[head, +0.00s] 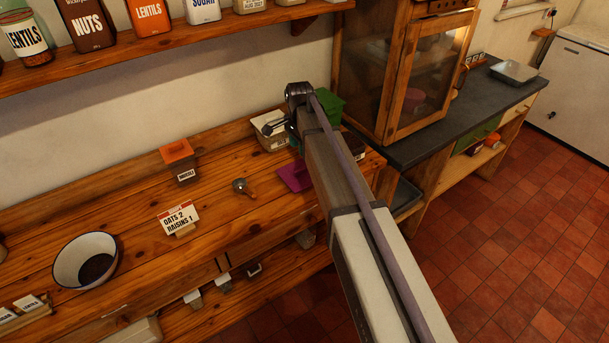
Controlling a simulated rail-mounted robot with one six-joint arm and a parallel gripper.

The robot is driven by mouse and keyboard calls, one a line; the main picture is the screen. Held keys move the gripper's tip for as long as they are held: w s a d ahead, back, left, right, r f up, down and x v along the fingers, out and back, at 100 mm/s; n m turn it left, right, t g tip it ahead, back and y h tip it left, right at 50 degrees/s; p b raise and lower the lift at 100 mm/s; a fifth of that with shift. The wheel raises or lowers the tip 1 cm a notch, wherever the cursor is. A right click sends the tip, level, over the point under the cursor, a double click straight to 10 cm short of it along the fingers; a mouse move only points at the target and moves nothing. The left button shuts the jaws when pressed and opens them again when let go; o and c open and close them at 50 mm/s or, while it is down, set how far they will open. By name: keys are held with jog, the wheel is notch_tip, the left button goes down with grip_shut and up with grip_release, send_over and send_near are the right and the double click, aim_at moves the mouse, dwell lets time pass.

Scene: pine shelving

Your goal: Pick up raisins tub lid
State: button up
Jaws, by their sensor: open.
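A flat purple piece (295,177), which looks like a loose tub lid, lies on the pine bench; I cannot confirm that it is the raisins lid. An open pale tub (272,140) stands behind it, its label unreadable. My arm reaches in from the lower right and hides part of the purple piece's right side. My gripper (272,127) is small and dark at the arm's far end, open, over or beside the pale tub. I cannot tell whether it touches the tub.
A green box (326,104) is partly behind my arm. An orange-lidded tub (178,160), a metal scoop (242,187), a card reading "OATS 2 RAISINS 1" (180,217) and an enamel bowl (85,262) stand on the bench. A shelf (150,53) with tins overhangs it. A glass-fronted cabinet (425,75) stands right.

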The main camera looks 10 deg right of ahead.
aim_at(300, 168)
notch_tip(300, 168, down, 10)
jog(key=b, duration=0.9)
jog(key=shift+w+f, duration=0.15)
jog(key=shift+f, duration=0.1)
jog(key=shift+r, duration=0.25)
grip_shut()
